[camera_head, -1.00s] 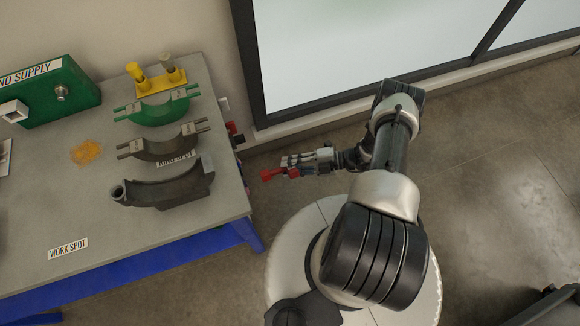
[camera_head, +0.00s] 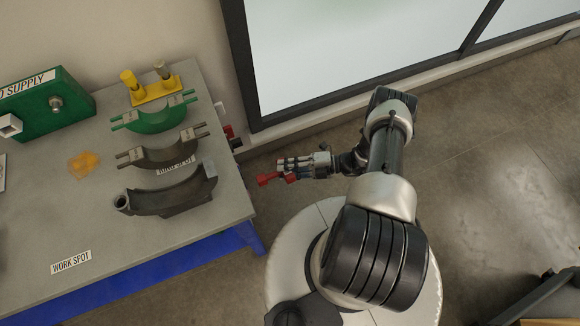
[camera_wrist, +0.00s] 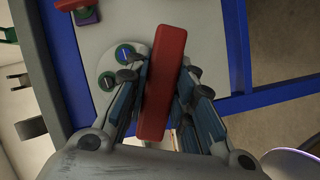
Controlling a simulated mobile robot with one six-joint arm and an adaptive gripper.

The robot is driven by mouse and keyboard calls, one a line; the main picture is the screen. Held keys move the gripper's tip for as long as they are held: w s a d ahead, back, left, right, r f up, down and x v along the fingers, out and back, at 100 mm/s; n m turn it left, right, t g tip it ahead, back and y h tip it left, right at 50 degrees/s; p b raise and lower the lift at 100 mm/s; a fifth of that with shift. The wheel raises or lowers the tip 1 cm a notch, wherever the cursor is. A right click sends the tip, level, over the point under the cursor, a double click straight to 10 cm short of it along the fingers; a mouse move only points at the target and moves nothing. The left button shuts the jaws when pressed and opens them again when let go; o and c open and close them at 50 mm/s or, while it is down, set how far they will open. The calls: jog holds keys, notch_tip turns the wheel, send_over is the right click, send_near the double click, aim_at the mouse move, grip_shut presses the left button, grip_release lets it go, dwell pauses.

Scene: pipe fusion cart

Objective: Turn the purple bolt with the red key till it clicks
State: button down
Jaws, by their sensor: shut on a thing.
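My gripper (camera_head: 291,168) is shut on the red key (camera_head: 267,179), to the right of the grey workbench's side in the head view. In the wrist view the red key (camera_wrist: 163,80) runs lengthwise between the fingers of my gripper (camera_wrist: 160,85), in front of a pale panel. A small purple piece (camera_wrist: 88,17) shows at the upper left of the wrist view, with a red part beside it. I cannot tell if this is the purple bolt. The key looks apart from it. No purple bolt can be made out in the head view.
The pale panel (camera_wrist: 110,35) carries round blue-and-green fittings (camera_wrist: 124,54) near my fingers. Blue bench framing (camera_wrist: 237,50) borders it. On the bench (camera_head: 120,215) sit several curved clamps, a yellow stand (camera_head: 155,90) and a green supply box (camera_head: 50,100).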

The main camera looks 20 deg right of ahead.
aim_at(272, 174)
jog(key=shift+a, duration=2.45)
jog(key=shift+a, duration=0.25)
jog(key=shift+m+g+h, duration=0.4)
jog(key=shift+m, duration=0.7)
jog(key=shift+m+g, duration=0.5)
jog(key=shift+m, duration=0.6)
jog(key=shift+g, duration=0.3)
